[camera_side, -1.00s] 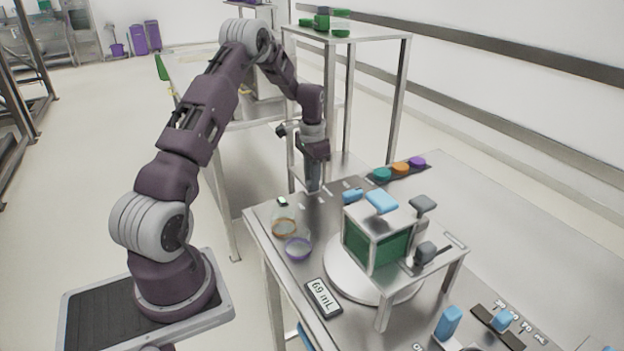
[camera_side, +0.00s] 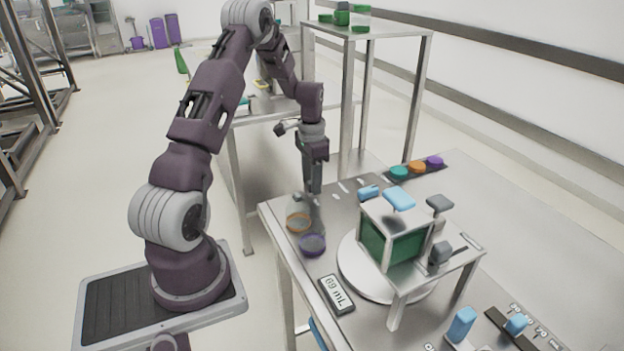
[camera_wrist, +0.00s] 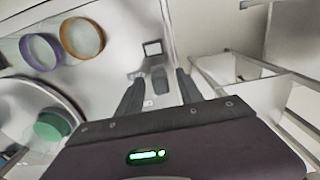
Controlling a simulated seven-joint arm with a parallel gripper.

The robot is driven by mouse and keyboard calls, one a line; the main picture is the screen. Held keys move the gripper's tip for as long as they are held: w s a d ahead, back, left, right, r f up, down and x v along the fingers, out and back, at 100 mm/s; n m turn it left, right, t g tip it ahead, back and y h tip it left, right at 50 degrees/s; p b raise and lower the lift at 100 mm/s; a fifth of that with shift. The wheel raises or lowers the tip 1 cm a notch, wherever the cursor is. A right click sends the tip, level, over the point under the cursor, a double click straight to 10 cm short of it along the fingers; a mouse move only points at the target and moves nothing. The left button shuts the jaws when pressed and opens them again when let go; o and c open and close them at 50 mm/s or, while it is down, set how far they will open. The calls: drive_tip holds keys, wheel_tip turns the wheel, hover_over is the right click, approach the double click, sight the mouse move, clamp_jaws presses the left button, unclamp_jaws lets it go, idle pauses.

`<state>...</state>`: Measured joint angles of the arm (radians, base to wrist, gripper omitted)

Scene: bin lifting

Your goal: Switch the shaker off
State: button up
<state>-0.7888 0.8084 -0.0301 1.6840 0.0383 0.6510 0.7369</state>
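My gripper (camera_side: 313,190) points down over the back left corner of the steel bench. In the wrist view its two dark fingers (camera_wrist: 158,84) stand apart with a gap between them. A small dark piece (camera_wrist: 159,77) shows in that gap, with a small dark-framed panel (camera_wrist: 152,48) beyond it; I cannot tell whether either belongs to the shaker or whether a finger touches it. No part is clearly marked as the shaker, and no switch setting is readable.
An orange ring (camera_side: 299,222) and a purple ring (camera_side: 313,245) lie near the bench's left edge. Teal, orange and purple round pieces (camera_side: 417,167) sit at the back. A tall shelf stand (camera_side: 345,100) rises behind my gripper.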

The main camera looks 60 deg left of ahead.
wheel_tip(320, 180, up, 7)
drive_tip(key=shift+f, duration=0.1)
drive_tip(key=shift+d+r, duration=0.1)
drive_tip(key=shift+r, duration=0.2)
drive_tip(key=s+d+r+t+y, duration=0.1)
drive_tip(key=s+d+r+t, duration=0.25)
drive_tip(key=d+r, duration=1.35)
drive_tip(key=s+d+t+h, duration=0.1)
drive_tip(key=s+d+t, duration=0.1)
drive_tip(key=s+d, duration=1.2)
drive_tip(key=shift+s+f, duration=0.2)
drive_tip(key=shift+s, duration=0.75)
